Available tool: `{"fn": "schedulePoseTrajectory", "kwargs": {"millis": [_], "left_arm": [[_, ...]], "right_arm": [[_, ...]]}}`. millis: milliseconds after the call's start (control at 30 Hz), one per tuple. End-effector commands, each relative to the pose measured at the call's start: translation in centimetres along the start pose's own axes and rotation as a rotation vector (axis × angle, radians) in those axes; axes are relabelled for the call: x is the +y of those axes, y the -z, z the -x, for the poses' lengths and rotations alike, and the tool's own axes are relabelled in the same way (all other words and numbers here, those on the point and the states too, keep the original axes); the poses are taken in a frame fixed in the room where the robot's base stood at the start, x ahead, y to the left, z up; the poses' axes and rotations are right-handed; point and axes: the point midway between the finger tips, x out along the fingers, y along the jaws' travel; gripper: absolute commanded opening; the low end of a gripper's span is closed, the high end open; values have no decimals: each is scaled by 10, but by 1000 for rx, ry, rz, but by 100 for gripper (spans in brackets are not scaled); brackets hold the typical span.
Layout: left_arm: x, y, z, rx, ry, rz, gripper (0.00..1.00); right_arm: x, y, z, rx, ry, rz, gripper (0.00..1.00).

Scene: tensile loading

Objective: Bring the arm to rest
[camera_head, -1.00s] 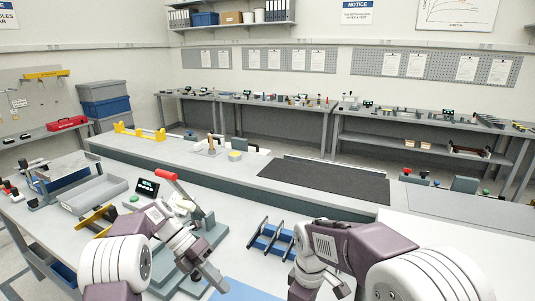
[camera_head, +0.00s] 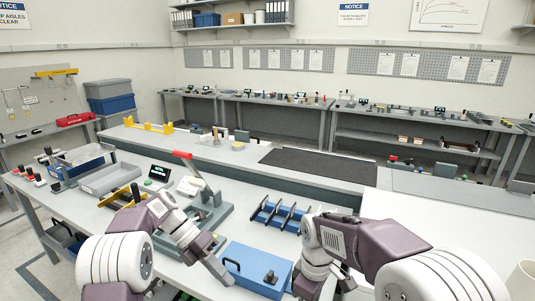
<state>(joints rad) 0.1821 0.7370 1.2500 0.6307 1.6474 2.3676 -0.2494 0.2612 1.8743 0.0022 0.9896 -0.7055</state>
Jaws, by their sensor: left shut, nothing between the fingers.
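My left arm comes in from the lower left over the near bench, and its gripper (camera_head: 222,273) points down and to the right. Its fingers are shut with nothing between them. It is just left of the blue case, seemingly above the bench. My right arm comes in from the lower right and bends down at the bottom edge. Its wrist (camera_head: 318,262) shows, but the fingers are mostly cut off, so their state is unclear. A grey press with a red-tipped lever (camera_head: 182,155) stands behind my left wrist.
A blue case (camera_head: 256,262) with a black handle lies between my arms. A blue rack (camera_head: 282,215) with black bars stands behind it. A grey tray (camera_head: 108,179) and a small display (camera_head: 159,172) are at left. A dark mat (camera_head: 318,164) lies on the raised bench behind.

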Motion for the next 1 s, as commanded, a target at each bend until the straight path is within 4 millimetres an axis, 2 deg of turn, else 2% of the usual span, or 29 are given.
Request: {"fn": "schedulePoseTrajectory", "kwargs": {"millis": [100,233,367,467,567,667,800,900,1000], "left_arm": [[-25,6,2,15,-15,-32,0],[-46,25,-5,51,-50,-50,0],[-53,49,-17,86,-122,-152,0],[-50,71,-28,123,-195,-309,0],[-40,99,-42,190,-283,-552,0],[-21,133,-56,310,-369,-902,0],[15,179,-72,583,-427,-1539,0],[38,196,-79,783,-388,-1946,0],[51,189,-77,937,-361,-2250,0]], "right_arm": [[2,-14,2,-4,3,-33,50],[0,-34,-1,-14,13,-73,50],[-4,-54,-8,-17,18,-144,50],[-9,-70,-15,-15,19,-223,50],[-17,-87,-24,-11,18,-332,50],[-27,-105,-37,-4,14,-470,50],[-43,-124,-55,15,2,-686,50],[-51,-129,-65,31,-7,-810,50],[-48,-127,-68,61,-21,-903,50]]}}
